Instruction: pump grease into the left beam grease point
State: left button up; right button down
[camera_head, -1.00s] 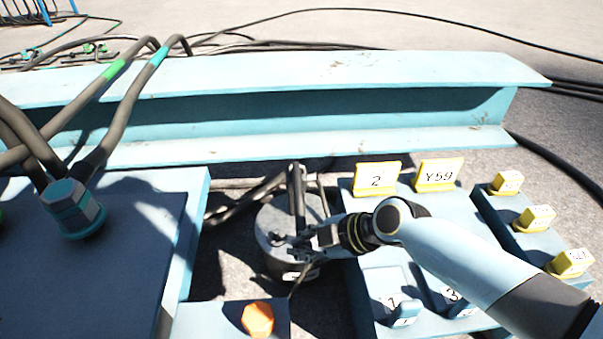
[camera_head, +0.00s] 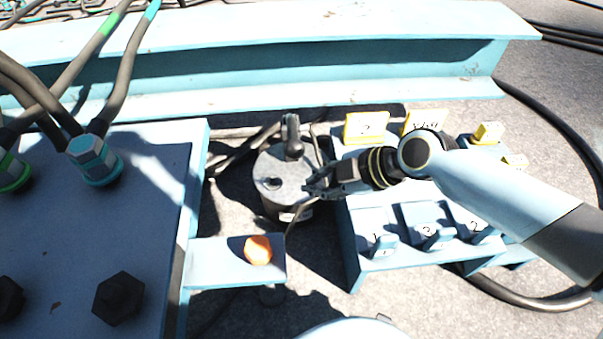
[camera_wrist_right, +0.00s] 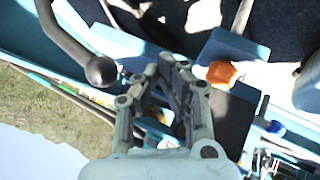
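The likely grease pump (camera_head: 278,172) is a dark round can with a grey lid and an upright handle (camera_head: 292,138). It stands on the ground between the blue housing and the tag rack. An orange cap (camera_head: 258,250), perhaps the grease point, sits on a small blue bracket nearer me. It also shows in the right wrist view (camera_wrist_right: 220,73). My right gripper (camera_head: 310,187) comes from the right and is at the can's right edge; contact is unclear. In the wrist view its fingertips (camera_wrist_right: 168,70) are close together, and any grip is unclear. My left gripper is out of view.
A long pale-blue beam (camera_head: 300,97) runs behind the can. A blue housing (camera_head: 95,235) with thick cables and black bolts fills the left. A blue rack (camera_head: 375,225) with yellow and numbered tags stands at right. A ball-ended rod (camera_wrist_right: 100,70) shows in the wrist view.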

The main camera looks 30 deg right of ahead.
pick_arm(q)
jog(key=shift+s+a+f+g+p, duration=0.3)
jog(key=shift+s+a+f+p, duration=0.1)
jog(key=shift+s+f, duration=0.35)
pick_arm(e)
jog(key=shift+v, duration=1.75)
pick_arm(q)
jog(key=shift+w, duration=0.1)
pick_arm(e)
jog(key=shift+s+a, duration=0.1)
